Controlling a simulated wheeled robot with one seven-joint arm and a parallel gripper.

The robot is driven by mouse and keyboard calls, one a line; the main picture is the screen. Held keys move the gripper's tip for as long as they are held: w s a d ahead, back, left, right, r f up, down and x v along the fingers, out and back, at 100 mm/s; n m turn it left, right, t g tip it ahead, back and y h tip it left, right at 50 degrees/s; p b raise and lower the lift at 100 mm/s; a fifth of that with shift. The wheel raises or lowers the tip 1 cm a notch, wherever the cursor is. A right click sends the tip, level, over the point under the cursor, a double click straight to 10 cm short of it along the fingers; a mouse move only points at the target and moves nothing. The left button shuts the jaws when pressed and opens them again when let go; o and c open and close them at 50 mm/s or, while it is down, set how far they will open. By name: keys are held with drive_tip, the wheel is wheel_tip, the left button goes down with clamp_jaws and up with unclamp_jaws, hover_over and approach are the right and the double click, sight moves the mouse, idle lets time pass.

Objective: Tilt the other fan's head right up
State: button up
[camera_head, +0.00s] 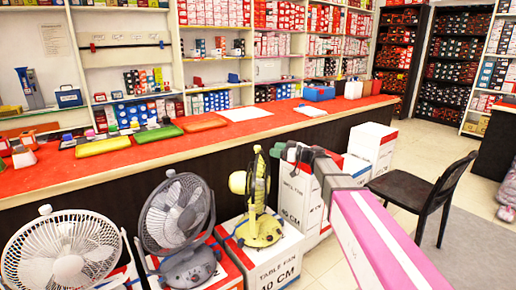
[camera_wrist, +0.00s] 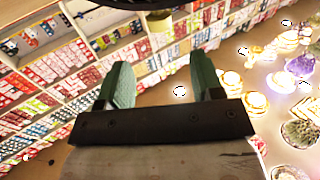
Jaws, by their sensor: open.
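Three table fans stand in a row before the counter. A white fan (camera_head: 62,262) is at the left, its head facing forward and cut by the frame edge. A grey fan (camera_head: 178,212) is in the middle, its head facing forward and leaning back slightly. A yellow-green fan (camera_head: 262,228) is at the right on a box, its head turned nearly edge-on. Which is "the other fan" I cannot tell. My gripper (camera_head: 283,152) is right of the yellow fan's head, apart from it. In the wrist view its two green fingers (camera_wrist: 159,72) are open with nothing between them.
The red-topped counter (camera_head: 230,135) runs behind the fans. White cartons, including one marked "TABLE FAN" (camera_head: 275,265), stand under and beside them. A black chair (camera_head: 425,193) is at the right. In the wrist view a dark curved edge (camera_wrist: 110,4) is at the top.

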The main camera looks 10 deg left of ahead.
sight(258, 146)
drive_tip(key=a, duration=0.3)
drive_tip(key=w+a, duration=0.1)
drive_tip(key=a, duration=0.5)
drive_tip(key=shift+w+a, duration=0.1)
drive_tip(key=shift+w, duration=0.15)
clamp_jaws()
